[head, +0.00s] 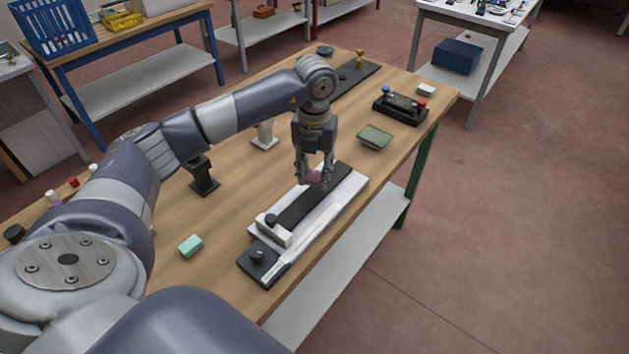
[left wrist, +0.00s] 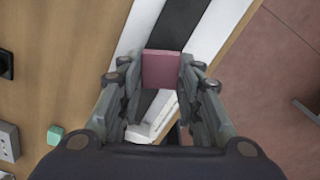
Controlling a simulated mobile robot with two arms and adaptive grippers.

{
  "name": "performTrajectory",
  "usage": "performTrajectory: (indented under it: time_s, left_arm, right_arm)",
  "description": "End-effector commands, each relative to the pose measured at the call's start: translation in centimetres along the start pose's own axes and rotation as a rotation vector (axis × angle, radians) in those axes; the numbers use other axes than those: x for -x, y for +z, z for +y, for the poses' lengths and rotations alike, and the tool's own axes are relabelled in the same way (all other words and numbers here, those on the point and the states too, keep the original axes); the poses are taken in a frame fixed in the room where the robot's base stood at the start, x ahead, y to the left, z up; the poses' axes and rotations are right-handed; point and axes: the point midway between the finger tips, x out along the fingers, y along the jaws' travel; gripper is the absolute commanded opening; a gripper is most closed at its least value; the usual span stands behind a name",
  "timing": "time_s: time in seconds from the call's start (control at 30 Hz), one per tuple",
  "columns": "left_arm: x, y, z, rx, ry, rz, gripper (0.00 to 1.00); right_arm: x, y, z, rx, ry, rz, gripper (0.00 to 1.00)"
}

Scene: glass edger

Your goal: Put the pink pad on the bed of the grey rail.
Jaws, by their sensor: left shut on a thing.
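My left gripper (head: 315,181) is shut on the pink pad (left wrist: 161,69). In the head view the pad (head: 314,178) shows small between the fingertips, over the far half of the grey rail (head: 345,190). The rail has pale sides and a dark bed (head: 300,209) along its middle. In the left wrist view the pad lies across the line of the dark bed (left wrist: 180,30), between the pale strips. I cannot tell whether the pad touches the bed. My right gripper is not in view.
A black block with a knob (head: 262,262) sits at the rail's near end. A mint block (head: 190,245) lies to its left. The table's right edge is close by.

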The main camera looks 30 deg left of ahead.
Motion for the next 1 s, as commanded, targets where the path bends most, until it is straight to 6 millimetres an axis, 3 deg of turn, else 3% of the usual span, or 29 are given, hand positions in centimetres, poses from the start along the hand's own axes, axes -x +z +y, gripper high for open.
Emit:
performTrajectory:
  time_s: [0.33,0.7,0.73,0.8,1.0]
  left_arm:
    - [-3.7,-0.1,0.0,-0.002,0.001,0.002,0.25]
    - [-4.5,0.0,0.0,-0.003,0.000,0.000,0.25]
    - [-4.4,0.0,0.0,-0.003,0.000,-0.001,0.37]
    - [-4.3,0.0,0.0,-0.003,0.000,-0.001,0.53]
    - [-4.3,0.0,0.0,-0.003,0.001,0.000,0.53]
  right_arm:
    - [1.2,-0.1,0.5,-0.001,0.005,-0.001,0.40]
    - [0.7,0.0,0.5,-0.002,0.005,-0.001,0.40]
    - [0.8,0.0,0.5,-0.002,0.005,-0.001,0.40]
    - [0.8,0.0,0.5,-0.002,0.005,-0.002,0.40]
    - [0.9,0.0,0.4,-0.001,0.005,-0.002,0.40]
